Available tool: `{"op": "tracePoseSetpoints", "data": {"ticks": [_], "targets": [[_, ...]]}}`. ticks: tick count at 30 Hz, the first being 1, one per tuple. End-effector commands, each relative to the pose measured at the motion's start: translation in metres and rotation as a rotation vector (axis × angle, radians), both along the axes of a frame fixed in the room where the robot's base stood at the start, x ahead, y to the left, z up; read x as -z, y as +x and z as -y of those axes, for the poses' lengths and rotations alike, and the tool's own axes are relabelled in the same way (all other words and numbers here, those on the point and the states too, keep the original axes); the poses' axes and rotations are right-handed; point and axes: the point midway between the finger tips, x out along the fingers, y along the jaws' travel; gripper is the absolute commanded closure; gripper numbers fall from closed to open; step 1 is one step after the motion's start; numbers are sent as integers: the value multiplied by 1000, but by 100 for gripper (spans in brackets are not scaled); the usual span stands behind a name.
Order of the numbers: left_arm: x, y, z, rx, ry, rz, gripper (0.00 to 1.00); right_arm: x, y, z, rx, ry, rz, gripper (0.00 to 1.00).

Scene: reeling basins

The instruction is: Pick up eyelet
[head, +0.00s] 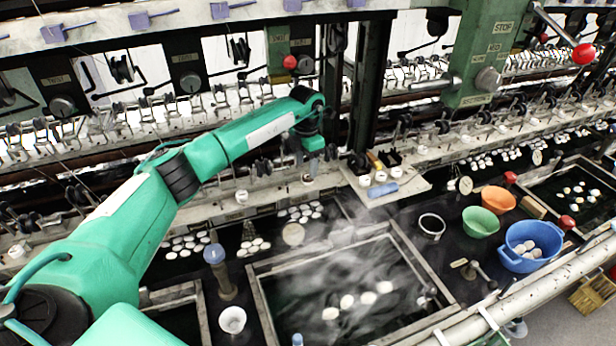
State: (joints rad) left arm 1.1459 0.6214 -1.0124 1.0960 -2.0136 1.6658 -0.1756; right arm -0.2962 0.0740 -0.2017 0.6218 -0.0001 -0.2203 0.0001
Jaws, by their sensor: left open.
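My left arm reaches in from the lower left, and its gripper (309,166) points down over the pale front rail of the reeling machine. The gripper is open; its fingers are small and dark here, and I see nothing held between them. A small white eyelet-like piece (308,180) is on the rail just below the fingertips; I cannot tell whether they touch it. Similar small white pieces sit on a pale shelf (410,188) just to the right, beside a blue roll (383,190). I cannot tell for certain which piece is the eyelet. My right gripper is not in view.
A steaming basin (258,300) with white cocoons lies in front of the rail. A green bowl (480,222), an orange bowl (498,199) and a blue tub (530,243) stand to the right.

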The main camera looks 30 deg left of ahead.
Motion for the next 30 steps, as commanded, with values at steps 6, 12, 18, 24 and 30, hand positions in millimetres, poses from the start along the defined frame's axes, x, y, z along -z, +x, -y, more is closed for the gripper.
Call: {"op": "tracePoseSetpoints", "data": {"ticks": [6, 12, 18, 24, 30], "targets": [[27, 1, 5, 0, -2, -5, 44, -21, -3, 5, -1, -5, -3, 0], [40, 1, 4, 0, -1, -1, 44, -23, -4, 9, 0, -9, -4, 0], [40, 2, 4, 1, -1, -1, 52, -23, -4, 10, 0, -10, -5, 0], [40, 1, 4, 1, -1, -1, 87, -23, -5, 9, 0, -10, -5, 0], [39, 2, 4, 1, -1, -1, 87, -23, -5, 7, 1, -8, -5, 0]]}}
